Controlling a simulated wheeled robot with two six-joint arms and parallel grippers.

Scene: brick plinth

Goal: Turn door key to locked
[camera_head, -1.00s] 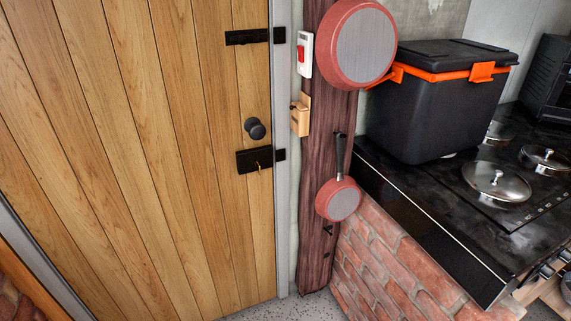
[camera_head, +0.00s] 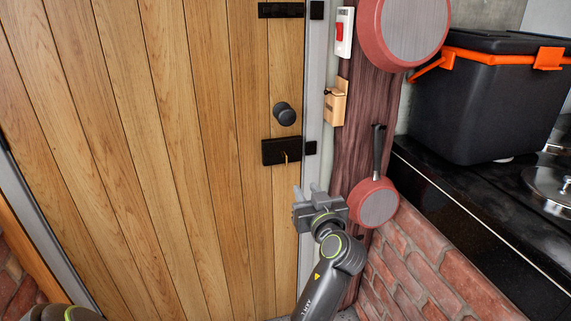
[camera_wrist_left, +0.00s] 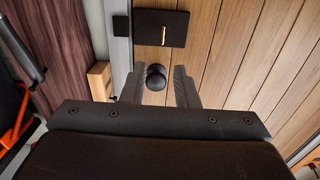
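The brass door key (camera_head: 286,157) sits in the black lock plate (camera_head: 270,152) on the wooden door, below the round black knob (camera_head: 284,114). It shows as a thin, roughly upright strip. In the left wrist view the key (camera_wrist_left: 163,35) is on the plate (camera_wrist_left: 147,28), above the knob (camera_wrist_left: 155,78) in the picture. My left gripper (camera_head: 306,189) is open and empty, just below and right of the key in the head view, apart from it. In the wrist view its fingers (camera_wrist_left: 159,88) stand apart with the knob seen between them. My right gripper is not in view.
Right of the door, a dark wooden post (camera_head: 360,112) carries a red switch (camera_head: 343,32), a small wooden holder (camera_head: 335,103) and hanging red pans (camera_head: 379,206). A black box (camera_head: 490,105) stands on the dark counter (camera_head: 440,186) above a brick wall (camera_head: 430,262).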

